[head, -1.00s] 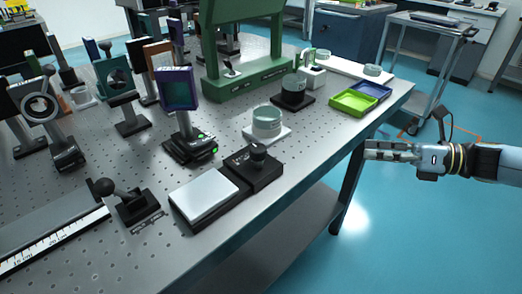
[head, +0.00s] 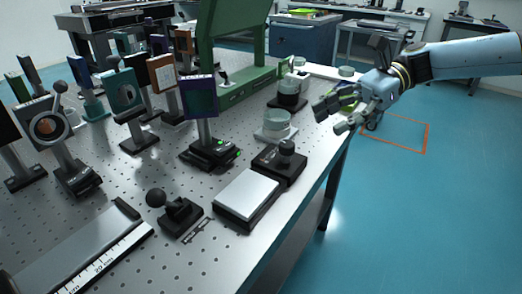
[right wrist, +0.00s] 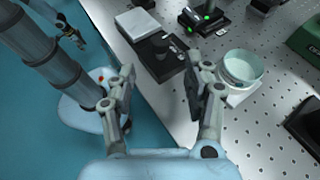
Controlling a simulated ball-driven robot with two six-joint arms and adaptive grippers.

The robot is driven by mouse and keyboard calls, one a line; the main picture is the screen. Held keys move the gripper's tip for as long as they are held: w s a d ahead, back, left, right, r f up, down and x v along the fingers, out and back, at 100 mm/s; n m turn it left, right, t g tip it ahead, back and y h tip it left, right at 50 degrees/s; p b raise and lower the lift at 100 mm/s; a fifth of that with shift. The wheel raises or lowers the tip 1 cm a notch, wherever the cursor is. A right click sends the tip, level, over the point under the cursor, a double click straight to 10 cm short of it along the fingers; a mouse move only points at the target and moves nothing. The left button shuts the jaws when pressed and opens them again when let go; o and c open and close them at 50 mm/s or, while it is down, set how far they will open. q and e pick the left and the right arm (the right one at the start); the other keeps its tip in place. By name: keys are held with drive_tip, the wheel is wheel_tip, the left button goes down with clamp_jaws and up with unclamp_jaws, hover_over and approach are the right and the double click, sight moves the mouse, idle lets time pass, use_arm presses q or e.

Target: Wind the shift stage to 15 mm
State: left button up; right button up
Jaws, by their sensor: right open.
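A stage with a grey plate (head: 75,250) and a white millimetre scale (head: 108,260) lies at the lower left in the head view. The reading is too small to tell. Beside it stands a black ball-ended handle (head: 155,197) on a black base. A black block with a round knob (head: 287,147) adjoins a pale flat plate (head: 246,194); the block also shows in the right wrist view (right wrist: 163,61). My right gripper (head: 330,118) is open and empty by the table's right edge, apart from these. What seems my left gripper shows small in the right wrist view (right wrist: 74,36).
A glass dish (head: 276,122) stands on a white base behind the knob block. A post-mounted dark panel (head: 200,98) and several other optics mounts fill the left and back. A green frame (head: 243,90) rises behind.

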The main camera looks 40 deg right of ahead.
sight(292, 142)
drive_tip(key=b+x, duration=0.2)
drive_tip(key=x, duration=0.3)
drive_tip(key=shift+a+f, duration=0.1)
drive_tip(key=shift+f, duration=0.15)
drive_tip(key=b+x, duration=0.1)
drive_tip(key=x, duration=0.3)
drive_tip(key=shift+w+a+r, duration=0.1)
drive_tip(key=shift+a, duration=0.05)
drive_tip(key=shift+w+a, duration=0.15)
drive_tip(key=shift+a, duration=0.35)
use_arm(q)
drive_tip(key=f, duration=0.1)
drive_tip(key=d+f, duration=0.1)
drive_tip(key=s+f, duration=0.1)
drive_tip(key=shift+d+f, duration=0.2)
drive_tip(key=shift+d, duration=0.1)
drive_tip(key=shift+d, duration=0.1)
use_arm(e)
clamp_jaws()
